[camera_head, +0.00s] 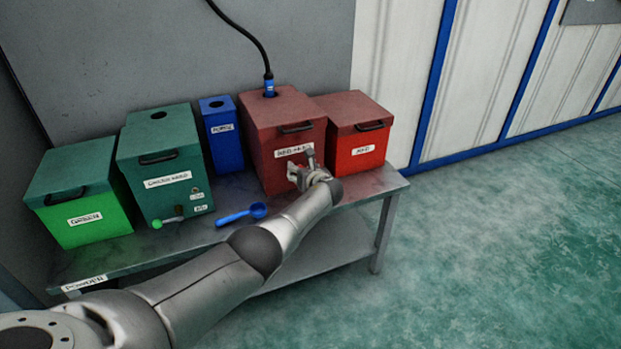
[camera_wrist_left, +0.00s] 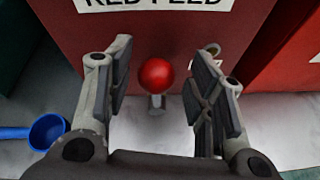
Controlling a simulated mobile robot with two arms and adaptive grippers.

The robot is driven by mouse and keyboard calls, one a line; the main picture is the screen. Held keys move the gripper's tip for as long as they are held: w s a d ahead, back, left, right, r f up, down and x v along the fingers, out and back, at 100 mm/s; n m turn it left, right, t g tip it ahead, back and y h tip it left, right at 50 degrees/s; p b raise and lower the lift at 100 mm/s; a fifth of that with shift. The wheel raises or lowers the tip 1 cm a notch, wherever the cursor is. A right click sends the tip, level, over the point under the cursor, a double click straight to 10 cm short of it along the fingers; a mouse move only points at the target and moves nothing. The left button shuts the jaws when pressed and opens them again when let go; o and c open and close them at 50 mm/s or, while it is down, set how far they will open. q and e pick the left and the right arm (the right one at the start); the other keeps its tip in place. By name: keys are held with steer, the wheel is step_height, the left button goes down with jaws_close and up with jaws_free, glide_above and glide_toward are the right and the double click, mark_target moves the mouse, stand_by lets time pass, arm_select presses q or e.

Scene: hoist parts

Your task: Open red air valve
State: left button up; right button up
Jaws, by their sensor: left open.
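The red air valve shows in the left wrist view as a red ball knob (camera_wrist_left: 156,73) on a short grey stem, low on the front of the red feed box (camera_wrist_left: 150,35). My left gripper (camera_wrist_left: 160,90) is open, with one finger on each side of the knob and a gap to both. In the head view my left gripper (camera_head: 309,175) is in front of the dark red feed box (camera_head: 285,130), and it hides the valve there. A black hose with a blue fitting enters the box top. My right gripper is not in view.
On the metal table (camera_head: 340,230) stand a bright red box (camera_head: 358,140) to the right, a blue bin (camera_head: 222,135) and two green boxes to the left. A green-knobbed valve (camera_head: 158,223) and a blue scoop (camera_head: 240,215) are at the front. Open floor lies right.

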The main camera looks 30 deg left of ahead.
arm_select(q)
steer(key=v, duration=1.1)
steer(key=shift+s, duration=0.2)
steer(key=shift+d, duration=0.1)
stand_by(0.5)
